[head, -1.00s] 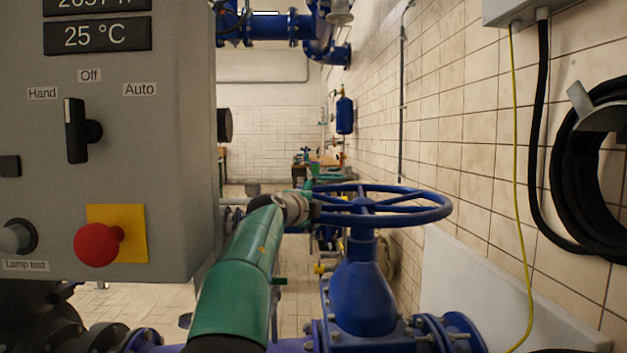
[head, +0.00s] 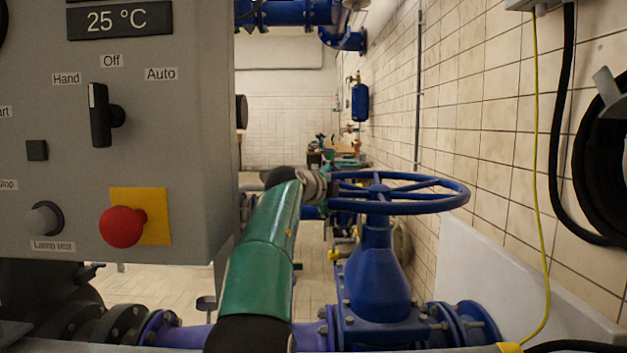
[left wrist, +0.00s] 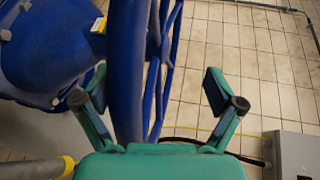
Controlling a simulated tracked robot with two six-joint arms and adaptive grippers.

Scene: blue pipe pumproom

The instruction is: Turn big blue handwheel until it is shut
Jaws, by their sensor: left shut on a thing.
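The big blue handwheel (head: 445,201) lies flat on top of a blue valve (head: 377,275) in the middle right of the head view. My left arm reaches forward, and my left gripper (head: 331,188) is at the left side of the wheel's rim, partly hidden behind my wrist. In the left wrist view the handwheel's rim (left wrist: 125,75) passes between the two fingers of my left gripper (left wrist: 160,97), nearer one finger. My right gripper is not in view.
A grey control cabinet (head: 195,205) with a red button (head: 122,227) stands close at the left. A tiled wall (head: 490,130) runs along the right, with a black hose (head: 600,170) and a yellow cable (head: 538,150). Blue flanged pipe (head: 465,325) continues right of the valve.

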